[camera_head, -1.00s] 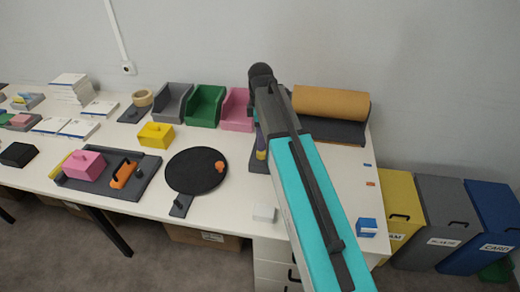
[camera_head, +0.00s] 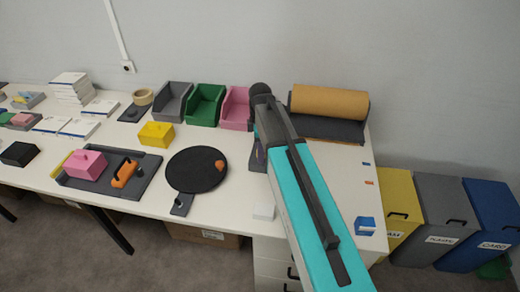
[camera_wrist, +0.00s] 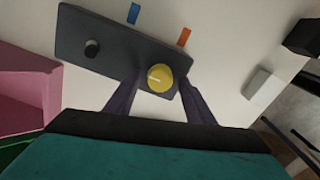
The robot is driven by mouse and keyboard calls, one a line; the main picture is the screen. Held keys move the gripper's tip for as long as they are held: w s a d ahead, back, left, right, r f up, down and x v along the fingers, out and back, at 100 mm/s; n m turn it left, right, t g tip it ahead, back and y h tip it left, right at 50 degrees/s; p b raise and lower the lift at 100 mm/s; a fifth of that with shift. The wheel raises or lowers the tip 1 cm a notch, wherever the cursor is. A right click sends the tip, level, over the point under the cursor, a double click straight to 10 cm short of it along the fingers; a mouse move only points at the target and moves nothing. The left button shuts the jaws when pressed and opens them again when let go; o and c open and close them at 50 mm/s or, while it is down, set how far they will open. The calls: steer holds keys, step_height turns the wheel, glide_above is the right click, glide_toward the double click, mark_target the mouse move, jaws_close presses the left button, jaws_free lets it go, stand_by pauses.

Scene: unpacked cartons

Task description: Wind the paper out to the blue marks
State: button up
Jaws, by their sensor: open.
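The brown paper roll (camera_head: 328,102) sits on a dark holder at the back right of the table in the head view. A blue mark (camera_head: 366,164) and an orange mark (camera_head: 369,183) lie near the table's right edge. In the wrist view, a dark grey plate (camera_wrist: 120,52) carries a round yellow knob (camera_wrist: 158,78) with a white line, and a black knob (camera_wrist: 91,48). A blue mark (camera_wrist: 133,13) and an orange mark (camera_wrist: 184,37) lie beside the plate. My gripper (camera_wrist: 161,88) is open, its purple fingers either side of the yellow knob; contact is unclear. My arm hides part of the table.
A pink bin (camera_head: 236,107) stands just left of my arm, with green and grey bins beyond it. A black round turntable (camera_head: 190,177) and a white block (camera_head: 264,211) are left of my arm. A blue block (camera_head: 366,226) stands at the right front.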

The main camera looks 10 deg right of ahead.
steer(key=shift+c, duration=0.3)
steer(key=c, duration=1)
steer(key=shift+m, duration=0.4)
steer(key=m, duration=0.4)
steer(key=shift+w, duration=0.1)
steer(key=m, duration=0.5)
steer(key=shift+d+p, duration=0.15)
steer(key=shift+p, duration=0.2)
steer(key=m, duration=0.7)
steer(key=shift+w+d+m, duration=0.1)
steer(key=shift+m, duration=0.2)
steer(key=m, duration=0.6)
steer(key=shift+d, duration=0.1)
